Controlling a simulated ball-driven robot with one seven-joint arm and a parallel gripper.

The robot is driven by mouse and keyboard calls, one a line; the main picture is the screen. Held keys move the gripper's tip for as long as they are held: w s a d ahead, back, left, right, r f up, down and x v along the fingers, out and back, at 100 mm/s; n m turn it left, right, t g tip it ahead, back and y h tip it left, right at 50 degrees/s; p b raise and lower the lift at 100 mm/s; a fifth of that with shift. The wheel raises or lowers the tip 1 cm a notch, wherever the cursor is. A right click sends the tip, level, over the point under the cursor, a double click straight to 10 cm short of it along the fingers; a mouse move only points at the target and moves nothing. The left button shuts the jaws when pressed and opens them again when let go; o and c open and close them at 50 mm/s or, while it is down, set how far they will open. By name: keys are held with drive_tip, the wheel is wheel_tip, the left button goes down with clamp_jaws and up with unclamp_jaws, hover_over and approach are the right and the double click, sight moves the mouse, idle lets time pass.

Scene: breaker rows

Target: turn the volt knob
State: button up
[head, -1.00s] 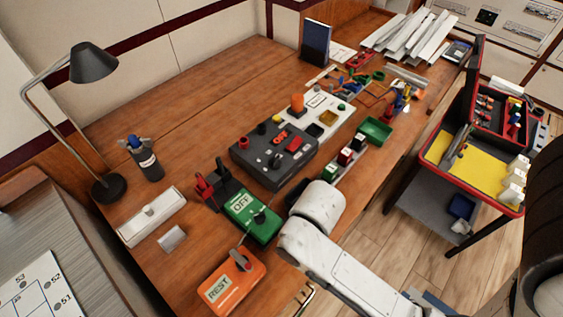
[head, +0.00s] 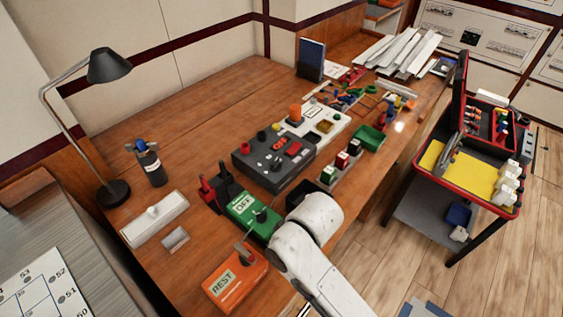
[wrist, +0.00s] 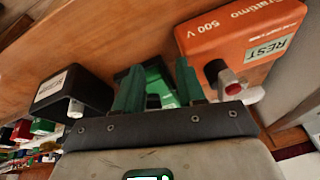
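None of the labels I can read says volt knob, so I cannot tell which knob it is. An orange box (head: 236,283) marked REST has a dark knob (head: 242,250) on top. In the wrist view this orange box (wrist: 245,38) also reads 500 V, with a red-and-white part (wrist: 233,88) on its near side. My arm hides the gripper in the head view.
A dark panel (head: 262,172) with small knobs and buttons stands beyond the green box. A black box (wrist: 72,92) is left of my fingers in the wrist view. The rear left of the desk is clear.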

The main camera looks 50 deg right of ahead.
drive_tip(key=w+m, duration=0.1)
drive_tip(key=w, duration=0.2)
drive_tip(key=w+m, duration=0.1)
drive_tip(key=w, duration=0.2)
drive_tip(key=w+d+m, duration=0.1)
drive_tip(key=w, duration=0.3)
drive_tip(key=shift+d+r+g+y, duration=0.1)
drive_tip(key=shift+r+g+y, duration=0.2)
drive_tip(key=shift+r, duration=0.1)
drive_tip(key=w+d+r+m+g, duration=0.1)
drive_tip(key=w+d+r+m, duration=0.3)
drive_tip(key=w, duration=0.3)
drive_tip(key=m+g+h+b, duration=0.1)
drive_tip(key=m+g+b, duration=0.1)
drive_tip(key=m, duration=0.4)
approach(275, 161)
wheel_tip(275, 161, down, 9)
drive_tip(key=shift+w+r+b, duration=0.1)
drive_tip(key=shift+b, duration=0.45)
clamp_jaws()
